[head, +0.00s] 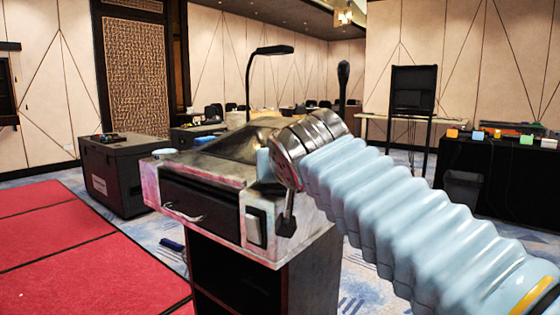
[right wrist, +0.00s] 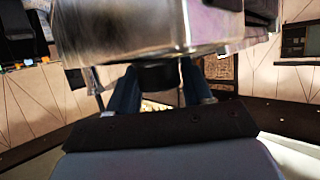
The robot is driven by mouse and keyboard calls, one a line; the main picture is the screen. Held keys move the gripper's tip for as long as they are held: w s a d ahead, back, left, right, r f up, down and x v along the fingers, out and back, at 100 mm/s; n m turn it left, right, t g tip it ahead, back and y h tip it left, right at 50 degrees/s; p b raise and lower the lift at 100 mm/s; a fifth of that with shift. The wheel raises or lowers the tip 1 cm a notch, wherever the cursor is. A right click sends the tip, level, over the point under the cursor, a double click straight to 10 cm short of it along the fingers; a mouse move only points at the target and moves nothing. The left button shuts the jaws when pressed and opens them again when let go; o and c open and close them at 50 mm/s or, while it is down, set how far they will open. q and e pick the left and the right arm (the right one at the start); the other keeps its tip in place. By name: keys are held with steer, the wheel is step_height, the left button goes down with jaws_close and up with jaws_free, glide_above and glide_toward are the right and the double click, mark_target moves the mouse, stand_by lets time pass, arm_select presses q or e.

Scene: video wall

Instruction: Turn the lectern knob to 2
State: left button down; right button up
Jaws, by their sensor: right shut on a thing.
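The lectern (head: 215,168) stands in the middle of the head view, a pale, worn-looking top section on a dark base. My right arm comes in from the right and its wrist covers the lectern's right front part. In the right wrist view, my right gripper (right wrist: 160,92) has its two blue fingers on either side of a dark round knob (right wrist: 157,76), under the lectern's shiny metal edge (right wrist: 150,30), and is shut on it. In the head view the knob is hidden behind my arm. No numbers or pointer mark can be read. My left gripper is not in view.
A lamp (head: 250,85) rises from behind the lectern. A dark case (head: 120,170) stands at the left beside red floor panels (head: 75,240). A black-draped table (head: 500,175) and a bin (head: 462,188) stand at the right. Carpet is open between the lectern and the case.

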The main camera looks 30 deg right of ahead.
steer(key=m+g+h+p, duration=0.1)
steer(key=m+g+h, duration=0.1)
steer(key=m+h, duration=0.2)
steer(key=shift+g, duration=0.3)
steer(key=shift+m+g+h+p, duration=0.5)
steer(key=shift+m+g+h, duration=0.3)
steer(key=shift+m, duration=0.2)
steer(key=shift+f+m+g+h, duration=0.1)
steer(key=shift+m+g+h, duration=0.2)
steer(key=o, duration=1)
